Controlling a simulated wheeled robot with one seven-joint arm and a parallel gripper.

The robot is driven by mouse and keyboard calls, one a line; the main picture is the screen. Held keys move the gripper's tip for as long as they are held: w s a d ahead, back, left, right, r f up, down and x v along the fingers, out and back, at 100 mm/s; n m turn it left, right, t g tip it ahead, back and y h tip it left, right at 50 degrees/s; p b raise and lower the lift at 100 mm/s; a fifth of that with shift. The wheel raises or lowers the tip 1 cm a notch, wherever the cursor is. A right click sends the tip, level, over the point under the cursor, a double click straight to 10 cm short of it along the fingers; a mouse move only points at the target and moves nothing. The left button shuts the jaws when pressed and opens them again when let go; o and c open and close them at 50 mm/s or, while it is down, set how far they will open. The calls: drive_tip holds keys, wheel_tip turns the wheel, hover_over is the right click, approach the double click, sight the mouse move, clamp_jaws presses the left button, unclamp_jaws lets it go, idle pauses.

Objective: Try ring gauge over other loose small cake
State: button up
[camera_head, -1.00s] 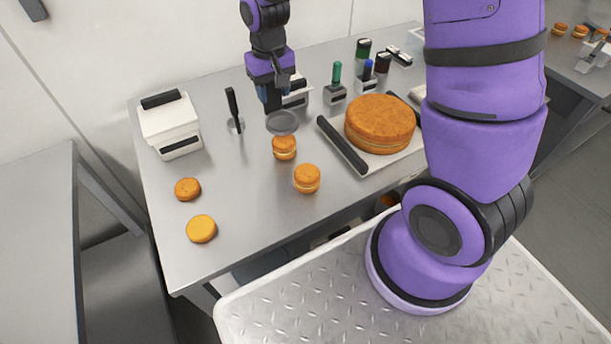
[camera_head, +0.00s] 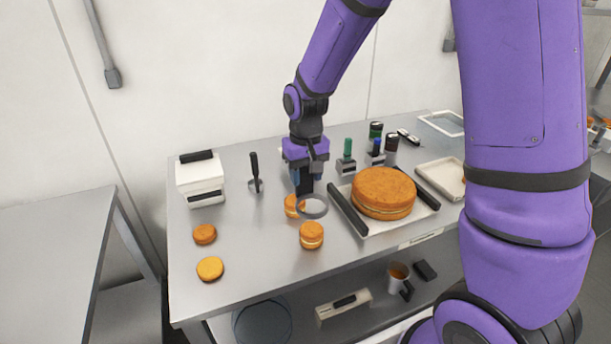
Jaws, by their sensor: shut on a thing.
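My gripper (camera_head: 304,186) is shut on the ring gauge (camera_head: 326,207), a grey ring held level at the middle of the metal table. One small filled cake (camera_head: 292,205) stands just left of the ring and partly behind it in the picture. The ring's near edge overlaps this cake in view; I cannot tell whether they touch. A second small filled cake (camera_head: 311,236) stands nearer the front edge, apart from the ring. Two single small rounds, a darker one (camera_head: 205,234) and a paler one (camera_head: 210,268), lie at the left.
A large filled cake (camera_head: 384,190) sits on a board (camera_head: 372,227) with dark side bars, right of the ring. A white box (camera_head: 201,182), an upright black-handled tool (camera_head: 255,172) and several handled stamps stand behind.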

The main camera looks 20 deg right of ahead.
sight(306, 194)
drive_tip(key=shift+f, duration=2.65)
drive_tip(key=shift+f, duration=3.2)
idle(0.5)
drive_tip(key=shift+r, duration=4.9)
